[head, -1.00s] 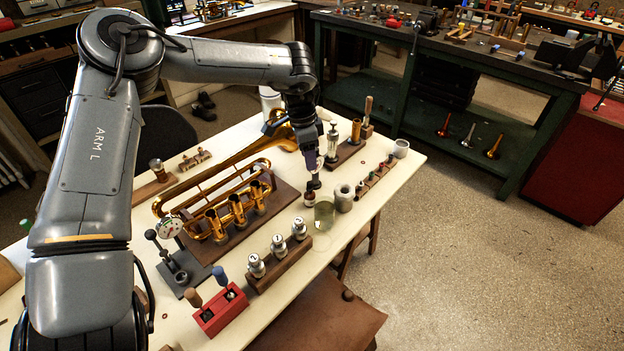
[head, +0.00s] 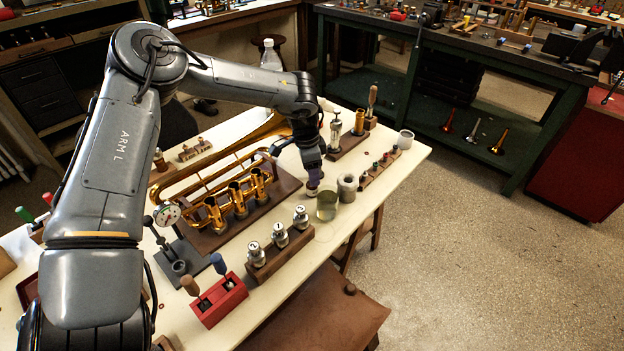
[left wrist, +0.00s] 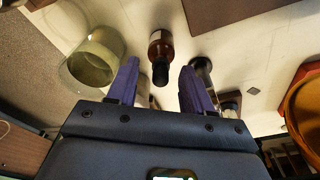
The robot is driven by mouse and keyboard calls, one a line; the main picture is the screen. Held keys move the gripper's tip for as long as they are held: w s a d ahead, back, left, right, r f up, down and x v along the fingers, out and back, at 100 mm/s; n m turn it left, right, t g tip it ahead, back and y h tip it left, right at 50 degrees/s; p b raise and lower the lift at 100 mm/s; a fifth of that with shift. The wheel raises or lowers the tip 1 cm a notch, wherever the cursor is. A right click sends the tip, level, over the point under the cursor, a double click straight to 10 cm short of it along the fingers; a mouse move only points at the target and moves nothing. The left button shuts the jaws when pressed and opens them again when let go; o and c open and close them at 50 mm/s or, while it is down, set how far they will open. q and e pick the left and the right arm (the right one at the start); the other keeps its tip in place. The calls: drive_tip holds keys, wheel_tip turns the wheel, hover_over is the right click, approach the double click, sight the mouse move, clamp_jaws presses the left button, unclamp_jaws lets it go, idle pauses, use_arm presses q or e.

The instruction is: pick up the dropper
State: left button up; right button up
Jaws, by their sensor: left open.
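A small amber bottle (left wrist: 158,47) with a black dropper cap (left wrist: 160,74) shows in the left wrist view, between the two purple fingers of my left gripper (left wrist: 160,68). The fingers are open, with a gap to the cap on each side. In the head view my left gripper (head: 313,180) points down at the bench beside the glass jar, and it hides most of the bottle. My right gripper is not in view.
The glass jar (head: 327,206) stands close to the gripper, with a grey cylinder (head: 347,188) behind it. The brass horn valves (head: 238,197) lie to the left. A block with numbered valve caps (head: 281,250) is in front. A red holder (head: 218,302) stands nearer.

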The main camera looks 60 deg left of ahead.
use_arm(q)
clamp_jaws()
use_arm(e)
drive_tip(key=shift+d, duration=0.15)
